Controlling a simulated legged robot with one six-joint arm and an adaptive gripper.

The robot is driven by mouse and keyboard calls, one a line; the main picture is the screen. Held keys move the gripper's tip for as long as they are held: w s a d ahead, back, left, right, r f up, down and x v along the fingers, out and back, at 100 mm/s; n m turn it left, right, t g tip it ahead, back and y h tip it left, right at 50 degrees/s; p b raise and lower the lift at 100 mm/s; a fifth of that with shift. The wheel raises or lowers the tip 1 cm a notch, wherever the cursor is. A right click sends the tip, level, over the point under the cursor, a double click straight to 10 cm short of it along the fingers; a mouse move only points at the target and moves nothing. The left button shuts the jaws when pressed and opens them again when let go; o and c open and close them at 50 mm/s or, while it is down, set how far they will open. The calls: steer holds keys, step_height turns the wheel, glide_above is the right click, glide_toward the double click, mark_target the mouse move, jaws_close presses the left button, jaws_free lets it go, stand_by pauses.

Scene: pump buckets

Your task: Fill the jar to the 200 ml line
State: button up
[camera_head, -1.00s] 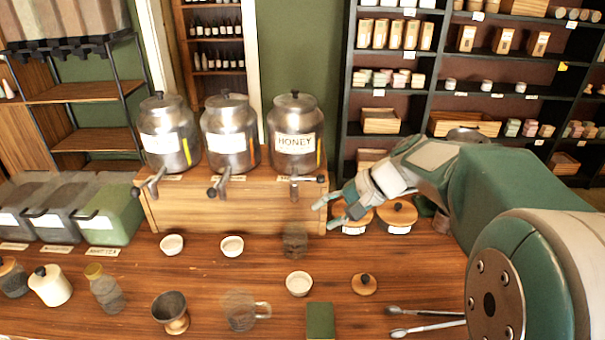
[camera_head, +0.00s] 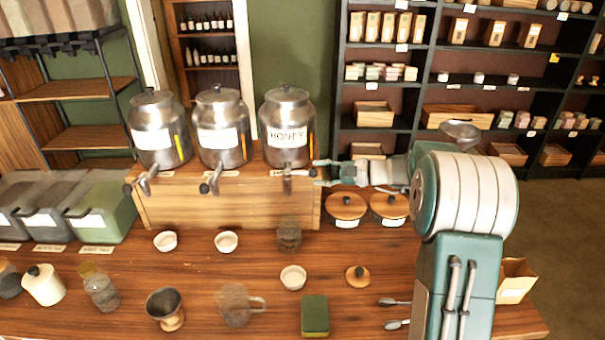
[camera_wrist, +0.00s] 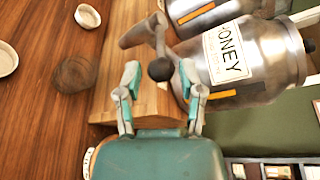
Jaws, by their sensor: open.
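The steel honey dispenser (camera_head: 288,125), labelled HONEY, stands on a wooden box, and its tap (camera_head: 287,176) points down at the front. A small clear glass jar (camera_head: 289,236) stands on the table below the tap; its lines are too small to read. It also shows in the wrist view (camera_wrist: 75,73), left of the tap. My gripper (camera_head: 315,172) is open and level, just right of the honey tap. In the wrist view, the tap's black knob (camera_wrist: 160,69) appears between my open fingertips (camera_wrist: 161,78); I cannot tell whether they touch it.
Two more steel dispensers (camera_head: 220,130) stand to the left on the wooden box (camera_head: 230,205). White bowls (camera_head: 293,277), a glass mug (camera_head: 236,305), a green sponge (camera_head: 315,316) and metal tongs (camera_head: 395,301) lie on the table. Lidded pots (camera_head: 346,207) stand below my arm.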

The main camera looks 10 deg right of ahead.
mark_target(309, 174)
steer(key=x, duration=0.5)
jaws_close()
